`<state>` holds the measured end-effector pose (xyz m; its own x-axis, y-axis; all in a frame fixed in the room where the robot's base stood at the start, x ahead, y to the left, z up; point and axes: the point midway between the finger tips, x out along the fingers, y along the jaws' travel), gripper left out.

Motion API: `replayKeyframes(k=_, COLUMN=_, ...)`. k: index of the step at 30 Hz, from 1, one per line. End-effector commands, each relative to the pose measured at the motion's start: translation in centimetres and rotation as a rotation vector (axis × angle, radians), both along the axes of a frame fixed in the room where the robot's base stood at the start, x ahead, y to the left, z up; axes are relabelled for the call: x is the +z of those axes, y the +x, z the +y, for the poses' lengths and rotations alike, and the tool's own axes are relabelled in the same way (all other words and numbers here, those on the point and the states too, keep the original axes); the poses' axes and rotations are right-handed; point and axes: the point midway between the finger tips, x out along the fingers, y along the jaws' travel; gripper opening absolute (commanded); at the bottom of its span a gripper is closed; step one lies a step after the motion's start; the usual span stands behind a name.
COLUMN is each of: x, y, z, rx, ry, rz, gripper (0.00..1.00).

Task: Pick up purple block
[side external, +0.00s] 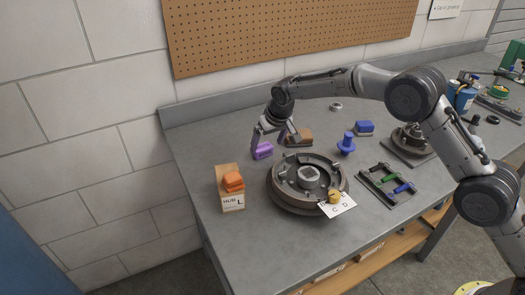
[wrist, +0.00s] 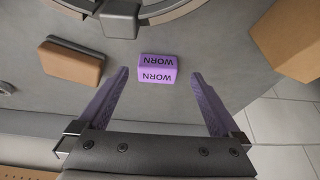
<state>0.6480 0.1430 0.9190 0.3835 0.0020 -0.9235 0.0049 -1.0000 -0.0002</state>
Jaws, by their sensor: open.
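The purple block (wrist: 157,69), marked "WORN" on two faces, lies on the grey workbench. In the wrist view it sits ahead of and between the fingers of my gripper (wrist: 160,82), with clear space on both sides. My gripper is open and empty. In the side view the purple block (side external: 263,151) is near the back left of the bench, and my gripper (side external: 270,145) is just above or beside it, partly covering it. I cannot tell the exact height gap.
A round brake drum (side external: 308,208) stands right of the block. A cardboard box (side external: 230,200) with an orange piece on it stands at the front left. A brown block (side external: 299,137), a blue knobbed part (side external: 346,144) and a blue block (side external: 364,128) lie nearby. A wall stands behind.

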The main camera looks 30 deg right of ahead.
Motion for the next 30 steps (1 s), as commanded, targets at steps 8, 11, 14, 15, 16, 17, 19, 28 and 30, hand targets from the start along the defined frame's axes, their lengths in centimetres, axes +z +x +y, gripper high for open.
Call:
replayKeyframes(k=8, x=-3.4, y=1.5, z=-0.3, rx=0.0, ry=0.0, rz=0.002, gripper=1.0)
replayKeyframes(k=11, x=-3.7, y=1.7, z=-0.3, rx=0.0, ry=0.0, rz=0.0, gripper=1.0)
replayKeyframes(k=14, x=-3.8, y=1.7, z=-0.3, rx=0.0, ry=0.0, rz=0.0, gripper=1.0)
replayKeyframes(k=15, x=-3.8, y=1.7, z=-0.3, rx=0.0, ry=0.0, rz=0.0, gripper=1.0)
replayKeyframes(k=16, x=-3.8, y=1.7, z=-0.3, rx=0.0, ry=0.0, rz=0.0, gripper=1.0)
replayKeyframes(k=17, x=-3.8, y=1.7, z=-0.3, rx=0.0, ry=0.0, rz=0.0, gripper=1.0)
replayKeyframes(k=19, x=-3.8, y=1.7, z=-0.3, rx=0.0, ry=0.0, rz=0.0, gripper=0.89)
replayKeyframes(k=28, x=-3.8, y=1.7, z=-0.3, rx=0.0, ry=0.0, rz=0.001, gripper=0.35)
replayKeyframes(k=30, x=-3.8, y=1.7, z=-0.3, rx=0.0, ry=0.0, rz=0.001, gripper=0.23)
